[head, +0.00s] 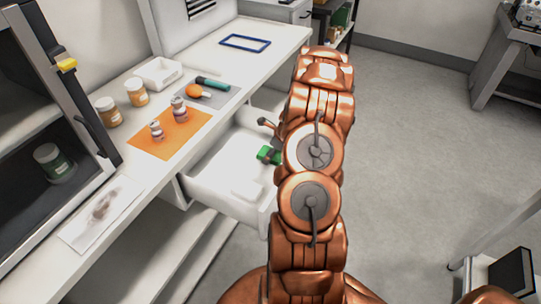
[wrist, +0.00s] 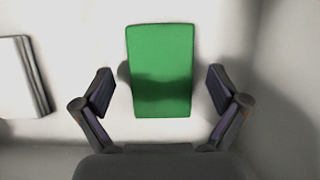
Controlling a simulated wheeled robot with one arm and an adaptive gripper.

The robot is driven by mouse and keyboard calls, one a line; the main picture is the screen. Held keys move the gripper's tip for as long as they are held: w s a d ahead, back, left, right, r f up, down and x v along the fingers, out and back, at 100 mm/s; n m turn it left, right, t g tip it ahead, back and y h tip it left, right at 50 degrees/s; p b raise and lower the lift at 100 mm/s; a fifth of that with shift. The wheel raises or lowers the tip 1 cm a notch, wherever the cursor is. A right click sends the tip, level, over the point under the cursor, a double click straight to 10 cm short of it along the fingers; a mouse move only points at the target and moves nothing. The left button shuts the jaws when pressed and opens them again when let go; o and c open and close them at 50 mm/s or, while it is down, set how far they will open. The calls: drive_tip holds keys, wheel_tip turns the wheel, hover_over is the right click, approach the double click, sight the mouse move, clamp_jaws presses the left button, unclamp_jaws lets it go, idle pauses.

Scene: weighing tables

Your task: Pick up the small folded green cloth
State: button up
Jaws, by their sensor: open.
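The small folded green cloth (wrist: 160,70) lies flat on the white floor of the open drawer (head: 215,160). In the wrist view it sits between the fingers of my open gripper (wrist: 160,92), with a gap on both sides. In the head view only part of the cloth (head: 265,155) shows; my copper arm hides the rest. One dark finger of my gripper shows just above it there.
A white folded item (wrist: 22,77) lies left of the cloth in the drawer. Drawer walls (wrist: 285,80) stand close on the right. The table above holds an orange mat (head: 150,148), jars (head: 107,111), a white tray (head: 158,73) and a blue frame (head: 245,43).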

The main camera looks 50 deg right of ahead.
idle(0.3)
drive_tip(key=c, duration=1)
drive_tip(key=shift+c, duration=0.2)
drive_tip(key=shift+r+b, duration=0.1)
drive_tip(key=shift+b, duration=0.4)
wheel_tip(320, 180, up, 10)
drive_tip(key=shift+b, duration=0.45)
drive_tip(key=shift+r, duration=0.1)
